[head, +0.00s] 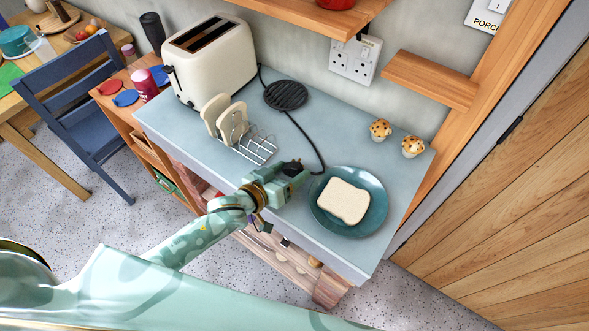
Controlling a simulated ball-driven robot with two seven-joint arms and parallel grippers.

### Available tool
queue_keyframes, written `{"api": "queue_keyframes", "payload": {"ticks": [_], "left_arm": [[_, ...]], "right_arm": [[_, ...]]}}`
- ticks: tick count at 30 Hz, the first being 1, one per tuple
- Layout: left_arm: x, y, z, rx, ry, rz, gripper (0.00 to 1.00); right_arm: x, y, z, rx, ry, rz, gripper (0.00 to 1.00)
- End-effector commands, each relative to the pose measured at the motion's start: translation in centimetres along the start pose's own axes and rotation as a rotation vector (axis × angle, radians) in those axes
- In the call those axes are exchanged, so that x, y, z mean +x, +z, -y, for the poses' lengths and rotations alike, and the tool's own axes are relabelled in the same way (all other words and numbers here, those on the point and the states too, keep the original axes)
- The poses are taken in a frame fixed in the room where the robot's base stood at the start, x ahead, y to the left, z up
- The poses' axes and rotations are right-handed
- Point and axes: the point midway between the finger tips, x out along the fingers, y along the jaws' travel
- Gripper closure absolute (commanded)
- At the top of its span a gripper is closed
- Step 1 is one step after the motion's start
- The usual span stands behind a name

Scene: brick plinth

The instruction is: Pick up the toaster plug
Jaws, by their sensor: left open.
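The black toaster plug (293,168) lies on the grey-blue worktop (350,140), between the toast rack and the plate. Its black cord (306,138) curves back to the cream toaster (209,58) at the back left. My left gripper (290,183) reaches in from the lower left and is open right at the plug. It partly hides the plug, and I cannot tell whether the fingers touch it. My right gripper is not in view.
A wire toast rack (254,148) with toast stands left of the gripper. A teal plate (374,219) with bread (343,200) is close on its right. A round black trivet (286,95), two muffins (413,147) and a wall socket (355,58) are behind.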

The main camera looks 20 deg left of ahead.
Motion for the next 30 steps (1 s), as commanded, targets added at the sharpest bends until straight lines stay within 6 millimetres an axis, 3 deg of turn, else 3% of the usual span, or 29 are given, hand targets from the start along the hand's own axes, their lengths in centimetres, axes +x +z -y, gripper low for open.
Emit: {"api": "queue_keyframes", "payload": {"ticks": [4, 7, 17, 25, 30], "left_arm": [[-0.1, 0.0, 0.0, 0.000, 0.000, 0.000, 0.39], [-0.1, 0.0, 0.0, 0.000, 0.000, 0.000, 0.67], [-0.1, -0.2, -0.1, 0.000, 0.000, -0.001, 0.68], [-1.2, -3.5, -1.2, 0.002, 0.001, -0.004, 0.68], [-6.0, -6.3, -2.3, 0.002, 0.001, -0.001, 0.68]], "right_arm": [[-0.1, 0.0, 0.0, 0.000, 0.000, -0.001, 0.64], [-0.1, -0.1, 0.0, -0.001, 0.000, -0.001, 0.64], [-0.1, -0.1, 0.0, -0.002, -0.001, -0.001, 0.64], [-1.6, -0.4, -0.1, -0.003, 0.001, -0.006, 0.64], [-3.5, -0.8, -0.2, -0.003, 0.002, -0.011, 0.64]]}}
